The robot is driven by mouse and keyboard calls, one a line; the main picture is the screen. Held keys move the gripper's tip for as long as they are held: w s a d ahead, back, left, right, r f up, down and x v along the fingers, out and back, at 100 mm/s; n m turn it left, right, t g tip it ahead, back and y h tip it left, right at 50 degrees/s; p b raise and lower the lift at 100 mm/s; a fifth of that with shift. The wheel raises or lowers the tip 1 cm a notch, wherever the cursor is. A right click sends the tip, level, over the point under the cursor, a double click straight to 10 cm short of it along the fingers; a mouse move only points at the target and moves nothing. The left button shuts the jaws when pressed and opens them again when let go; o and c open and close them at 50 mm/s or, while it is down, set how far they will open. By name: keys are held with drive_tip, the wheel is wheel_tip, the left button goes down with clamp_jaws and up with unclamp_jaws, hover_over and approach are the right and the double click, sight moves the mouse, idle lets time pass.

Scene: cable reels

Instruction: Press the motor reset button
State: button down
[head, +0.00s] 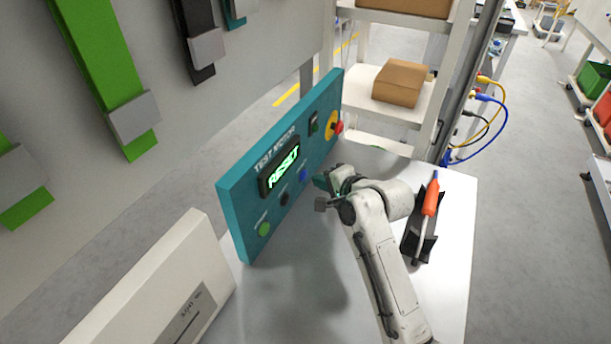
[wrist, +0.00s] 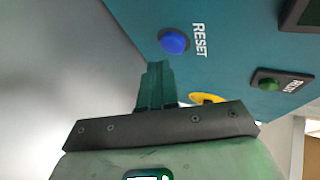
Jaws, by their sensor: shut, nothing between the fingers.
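A teal control panel (head: 240,192) labelled TEST MOTOR stands tilted at the worktop, with RESET lit in green on its display (head: 281,170). The motor reset button is the blue round button (head: 303,174) on its lower right. In the wrist view the blue button (wrist: 174,42) has the word RESET beside it. My gripper (head: 321,182) is shut and empty, just right of the blue button in the head view.
The panel also carries a green button (head: 264,229), a black button (head: 284,199) and a red knob on a yellow ring (head: 334,125). An orange-handled tool (head: 431,198) rests in a black holder right of my arm. A white box (head: 160,280) stands at front left.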

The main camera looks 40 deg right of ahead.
drive_tip(key=shift+w, duration=0.2)
drive_tip(key=shift+w+a+p, duration=0.15)
drive_tip(key=shift+w+p, duration=0.1)
drive_tip(key=shift+p, duration=0.05)
drive_tip(key=shift+w+a, duration=0.15)
drive_tip(key=shift+w, duration=0.2)
idle(1.2)
drive_tip(key=shift+s+d+p, duration=0.3)
drive_tip(key=shift+s+p, duration=0.3)
drive_tip(key=shift+s, duration=0.15)
drive_tip(key=shift+s+d+r+p, duration=0.1)
drive_tip(key=shift+s+d+p, duration=0.15)
drive_tip(key=shift+s, duration=0.25)
drive_tip(key=shift+s+d+p, duration=0.1)
drive_tip(key=shift+s+p, duration=0.2)
drive_tip(key=shift+s, duration=0.2)
drive_tip(key=shift+s+d+p, duration=0.25)
drive_tip(key=shift+s, duration=0.45)
drive_tip(key=shift+s+d+p, duration=0.2)
drive_tip(key=shift+s+d, duration=0.05)
drive_tip(key=shift+s, duration=0.45)
